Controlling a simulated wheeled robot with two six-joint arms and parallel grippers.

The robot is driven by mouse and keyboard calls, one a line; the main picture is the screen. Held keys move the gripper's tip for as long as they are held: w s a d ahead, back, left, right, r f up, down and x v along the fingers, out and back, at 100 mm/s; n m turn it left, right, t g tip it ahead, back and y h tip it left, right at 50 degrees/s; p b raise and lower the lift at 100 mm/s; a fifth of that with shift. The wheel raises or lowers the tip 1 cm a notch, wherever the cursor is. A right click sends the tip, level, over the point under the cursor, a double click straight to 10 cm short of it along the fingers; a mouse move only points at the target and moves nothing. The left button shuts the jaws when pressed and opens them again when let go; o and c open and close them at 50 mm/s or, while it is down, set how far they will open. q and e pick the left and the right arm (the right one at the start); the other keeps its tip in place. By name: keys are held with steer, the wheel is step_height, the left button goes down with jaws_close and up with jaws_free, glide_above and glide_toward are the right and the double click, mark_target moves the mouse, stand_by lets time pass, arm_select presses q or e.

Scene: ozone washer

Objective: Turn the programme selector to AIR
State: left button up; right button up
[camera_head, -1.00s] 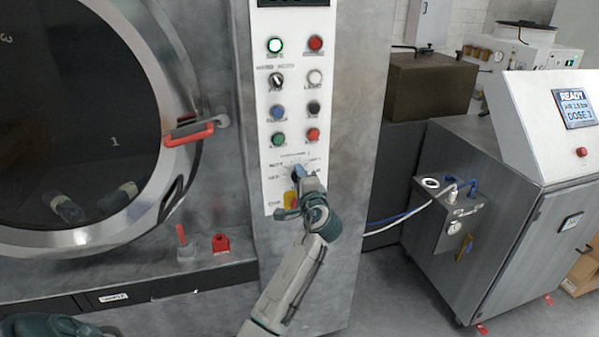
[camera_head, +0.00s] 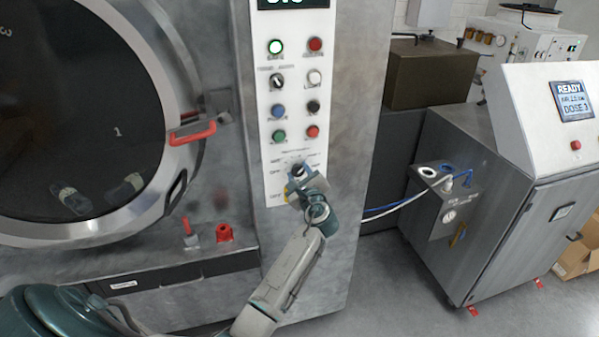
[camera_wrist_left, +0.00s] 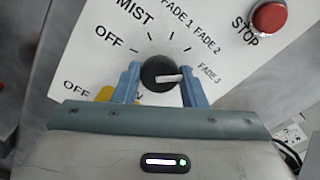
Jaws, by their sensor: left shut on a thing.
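The programme selector (camera_wrist_left: 156,68) is a round black knob with a white pointer on a white panel. In the left wrist view the pointer aims right, toward the FADE 3 label (camera_wrist_left: 209,74). OFF, MIST, FADE 1 and FADE 2 labels also stand around the dial; I cannot read AIR there. My left gripper (camera_wrist_left: 160,80) has its two blue fingers at either side of the knob, shut on it. In the head view my left gripper (camera_head: 303,184) covers much of the selector (camera_head: 298,170), and the dial labels are too small to read surely. My right gripper is not in view.
Several coloured buttons sit above the selector on the panel (camera_head: 296,120). A red STOP button (camera_wrist_left: 270,17) is at the upper right of the wrist view. A round door with a red handle (camera_head: 193,133) is to the left. A cabinet (camera_head: 490,200) with a READY screen stands right.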

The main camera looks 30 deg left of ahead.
arm_select(q)
steer(key=m, duration=0.5)
steer(key=shift+f+m, duration=0.1)
steer(key=shift+m, duration=0.2)
steer(key=m, duration=0.4)
steer(key=shift+m, duration=0.5)
steer(key=o, duration=1)
steer(key=b+v, duration=0.4)
steer(key=v, duration=0.6)
steer(key=shift+s+d, duration=0.25)
steer(key=shift+d, duration=0.05)
